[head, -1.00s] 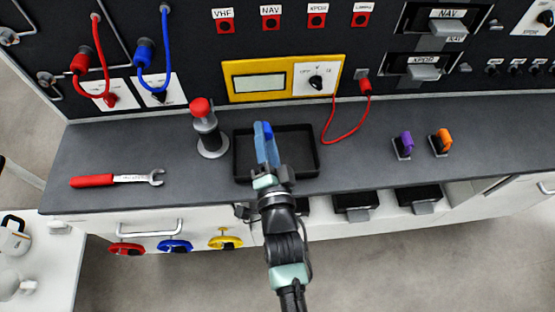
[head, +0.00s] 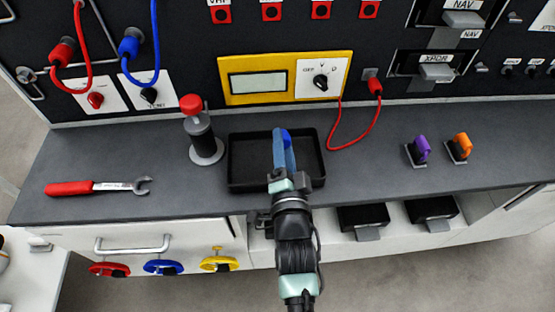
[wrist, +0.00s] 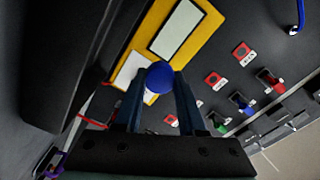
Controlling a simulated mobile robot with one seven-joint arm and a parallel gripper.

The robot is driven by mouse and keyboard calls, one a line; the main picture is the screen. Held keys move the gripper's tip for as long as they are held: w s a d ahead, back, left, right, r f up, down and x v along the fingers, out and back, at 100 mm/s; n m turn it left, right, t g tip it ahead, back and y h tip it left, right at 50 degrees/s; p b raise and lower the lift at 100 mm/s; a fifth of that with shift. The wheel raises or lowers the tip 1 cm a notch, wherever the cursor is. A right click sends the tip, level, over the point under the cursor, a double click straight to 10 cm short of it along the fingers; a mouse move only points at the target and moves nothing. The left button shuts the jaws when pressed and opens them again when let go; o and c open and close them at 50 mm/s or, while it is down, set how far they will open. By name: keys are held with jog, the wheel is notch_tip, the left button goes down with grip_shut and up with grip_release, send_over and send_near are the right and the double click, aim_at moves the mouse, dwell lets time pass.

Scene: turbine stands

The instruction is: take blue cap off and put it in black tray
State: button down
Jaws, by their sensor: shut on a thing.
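The blue cap (head: 285,136) is between the fingertips of my gripper (head: 284,150), which is shut on it. It also shows in the wrist view as a round blue cap (wrist: 160,76) held between the tips of my gripper (wrist: 158,88). The black tray (head: 237,160) lies on the grey worktop. In the head view, my gripper and the cap are in front of the tray's right half. I cannot tell how high above the tray floor they are.
A dark cylinder with a red top (head: 191,104) stands left of the tray. A red-handled wrench (head: 70,188) lies further left. Purple (head: 421,148) and orange (head: 462,145) pieces stand in holders at right. A red cable (head: 352,143) loops down behind the tray's right side.

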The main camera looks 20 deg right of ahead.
jog(key=shift+f, duration=0.2)
jog(key=shift+c, duration=2.1)
grip_release()
jog(key=shift+s, duration=0.1)
jog(key=v, duration=1.3)
jog(key=shift+p, duration=0.35)
